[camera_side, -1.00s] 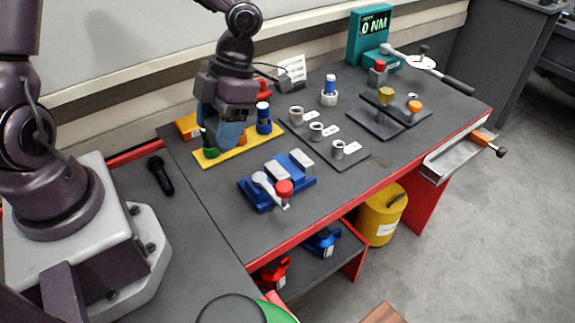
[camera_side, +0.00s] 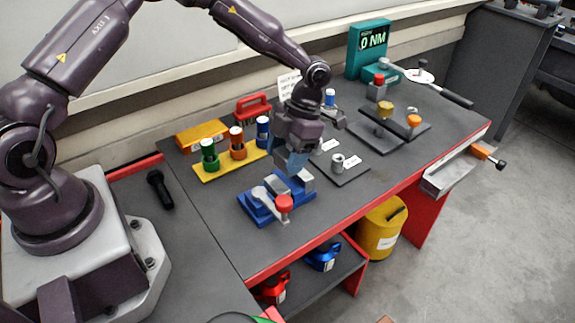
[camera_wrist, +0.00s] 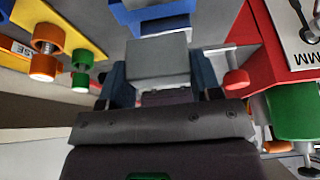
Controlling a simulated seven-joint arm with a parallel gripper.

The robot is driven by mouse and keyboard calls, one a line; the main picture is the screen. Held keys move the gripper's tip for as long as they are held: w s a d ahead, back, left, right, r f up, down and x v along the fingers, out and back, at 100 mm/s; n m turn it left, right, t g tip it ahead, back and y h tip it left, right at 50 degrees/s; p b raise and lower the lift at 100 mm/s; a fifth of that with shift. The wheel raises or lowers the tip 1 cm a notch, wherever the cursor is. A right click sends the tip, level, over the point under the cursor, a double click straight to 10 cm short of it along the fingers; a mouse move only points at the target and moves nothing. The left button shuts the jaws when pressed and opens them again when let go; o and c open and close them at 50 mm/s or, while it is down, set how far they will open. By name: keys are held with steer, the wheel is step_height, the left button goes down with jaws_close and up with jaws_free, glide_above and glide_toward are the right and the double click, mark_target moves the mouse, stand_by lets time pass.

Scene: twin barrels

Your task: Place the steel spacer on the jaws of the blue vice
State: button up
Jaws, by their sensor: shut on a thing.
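The blue vice (camera_side: 262,212) stands on the bench at centre in the side view, with pale steel faces and a red-knobbed handle (camera_side: 284,203). Part of the vice (camera_wrist: 150,14) shows at the top of the wrist view. My gripper (camera_side: 294,166) is pointing down over the rear right part of the vice and hides some of it. In the wrist view, its blue fingers are shut on a grey block, the steel spacer (camera_wrist: 157,62). The spacer is hardly visible in the side view. I cannot tell whether it touches the jaws.
A yellow rack (camera_side: 214,172) with green, orange and blue cups stands behind left of the vice. A dark plate (camera_side: 345,177) with a metal cylinder (camera_side: 338,160) lies close on the right. A red-handled item (camera_side: 252,107) is behind. Bench surface in front is free.

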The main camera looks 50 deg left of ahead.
steer(key=shift+w+f, duration=0.25)
steer(key=shift+f, duration=1.5)
steer(key=shift+f, duration=0.15)
steer(key=o, duration=1.2)
steer(key=shift+o, duration=0.2)
